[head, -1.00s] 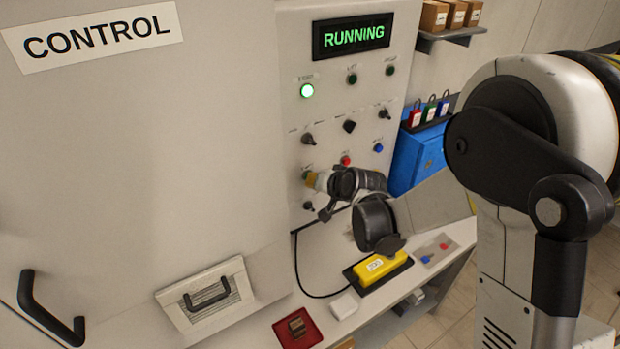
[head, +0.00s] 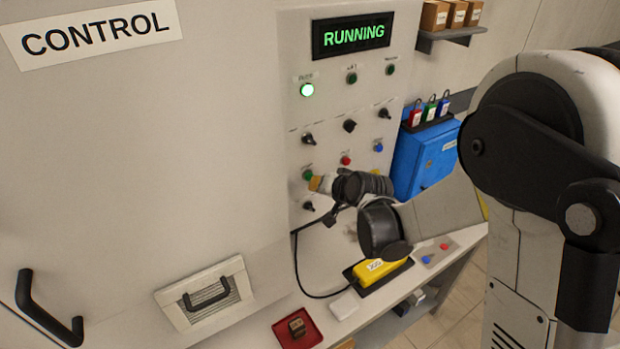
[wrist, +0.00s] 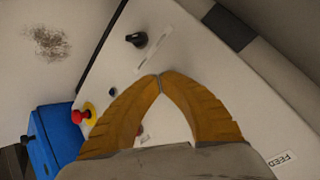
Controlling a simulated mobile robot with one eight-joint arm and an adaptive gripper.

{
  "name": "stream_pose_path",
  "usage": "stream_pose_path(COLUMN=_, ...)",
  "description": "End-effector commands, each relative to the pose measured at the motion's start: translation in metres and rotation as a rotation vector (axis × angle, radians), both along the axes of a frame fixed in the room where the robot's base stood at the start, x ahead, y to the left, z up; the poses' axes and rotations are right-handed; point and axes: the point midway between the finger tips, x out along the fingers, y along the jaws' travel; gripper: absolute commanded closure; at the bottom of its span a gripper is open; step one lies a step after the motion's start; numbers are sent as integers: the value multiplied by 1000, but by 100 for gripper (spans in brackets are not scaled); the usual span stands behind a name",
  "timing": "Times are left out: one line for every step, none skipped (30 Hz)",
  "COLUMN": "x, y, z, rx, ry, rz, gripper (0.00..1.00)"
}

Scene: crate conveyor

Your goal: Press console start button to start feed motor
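The console panel (head: 330,225) carries a green start button (head: 308,175) on its lower left part. My gripper (head: 315,184) is just right of this green button, apart from it or barely clear of it. In the wrist view my gripper's yellow fingertips (wrist: 160,78) meet at the tips with nothing between them. The green button is not visible in the wrist view, where the fingers cover part of the panel. The display (head: 352,35) reads RUNNING in green, and a green lamp (head: 307,90) below it is lit.
A red button (head: 346,160), a blue button (head: 378,146) and several black knobs sit close around the gripper. A yellow pendant (head: 380,270) lies on the ledge below. A blue box (head: 425,155) with padlocks above stands to the right.

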Motion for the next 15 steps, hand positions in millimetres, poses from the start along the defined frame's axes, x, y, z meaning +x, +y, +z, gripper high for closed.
stream_pose_path(x=0, y=0, z=0, rx=0, ry=0, rz=0, gripper=100)
stream_pose_path(x=0, y=0, z=0, rx=0, ry=0, rz=0, gripper=100)
stream_pose_path(x=0, y=0, z=0, rx=0, ry=0, rz=0, gripper=100)
stream_pose_path(x=0, y=0, z=0, rx=0, ry=0, rz=0, gripper=100)
stream_pose_path(x=0, y=0, z=0, rx=0, ry=0, rz=0, gripper=100)
stream_pose_path(x=-1, y=-1, z=0, rx=0, ry=0, rz=0, gripper=100)
stream_pose_path(x=-2, y=-2, z=0, rx=0, ry=0, rz=0, gripper=100)
stream_pose_path(x=-3, y=-2, z=0, rx=1, ry=0, rz=-1, gripper=100)
stream_pose_path(x=-5, y=-4, z=0, rx=1, ry=0, rz=-1, gripper=100)
stream_pose_path(x=-7, y=-5, z=0, rx=1, ry=0, rz=-1, gripper=100)
stream_pose_path(x=-9, y=-7, z=0, rx=1, ry=0, rz=-1, gripper=100)
stream_pose_path(x=-13, y=-9, z=0, rx=1, ry=0, rz=-1, gripper=100)
stream_pose_path(x=-15, y=-11, z=0, rx=1, ry=0, rz=-1, gripper=100)
stream_pose_path(x=-18, y=-12, z=0, rx=1, ry=0, rz=-1, gripper=100)
stream_pose_path(x=-22, y=-15, z=0, rx=1, ry=0, rz=-1, gripper=100)
